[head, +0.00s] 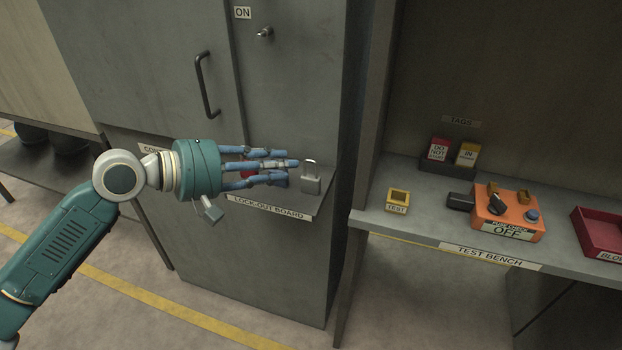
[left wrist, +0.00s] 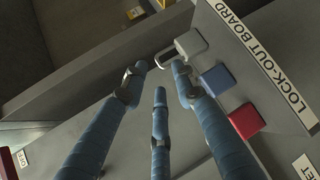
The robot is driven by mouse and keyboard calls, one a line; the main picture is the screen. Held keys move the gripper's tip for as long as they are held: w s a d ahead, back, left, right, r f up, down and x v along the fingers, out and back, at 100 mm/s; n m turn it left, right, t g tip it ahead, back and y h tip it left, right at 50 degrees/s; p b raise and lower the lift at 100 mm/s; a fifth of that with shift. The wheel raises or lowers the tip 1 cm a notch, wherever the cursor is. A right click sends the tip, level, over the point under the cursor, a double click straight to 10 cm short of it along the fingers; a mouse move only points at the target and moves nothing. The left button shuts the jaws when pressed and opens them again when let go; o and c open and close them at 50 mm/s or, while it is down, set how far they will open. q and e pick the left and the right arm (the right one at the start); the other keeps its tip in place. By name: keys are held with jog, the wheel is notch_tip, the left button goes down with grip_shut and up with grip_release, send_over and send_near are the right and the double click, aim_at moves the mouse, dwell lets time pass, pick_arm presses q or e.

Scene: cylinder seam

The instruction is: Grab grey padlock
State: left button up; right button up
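The grey padlock (head: 311,185) stands upright with its shackle on top, near the right end of the lock-out board shelf (head: 285,212). It also shows in the left wrist view (left wrist: 190,43), just beyond my fingertips. My left gripper (head: 288,165) reaches in from the left, its three blue fingers pointing at the padlock. Whether a fingertip touches the padlock, I cannot tell. My right gripper is not in view.
A blue padlock (left wrist: 217,80) and a red padlock (left wrist: 246,121) stand beside the grey one, partly behind my fingers in the head view. The cabinet (head: 290,85) is close behind. The test bench (head: 375,218) stands to the right, across a narrow gap.

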aim_at(309, 161)
pick_arm(q)
jog(key=x, duration=0.1)
jog(key=p+x, duration=0.1)
jog(key=x, duration=0.2)
jog(key=shift+w+d+r+p, duration=0.15)
jog(key=shift+w+d+p, duration=0.2)
jog(key=shift+w+d+f, duration=0.2)
jog(key=shift+d+f, duration=0.05)
jog(key=shift+d, duration=0.1)
jog(key=shift+a, duration=0.1)
jog(key=shift+c, duration=0.3)
jog(key=shift+s, duration=0.1)
grip_shut()
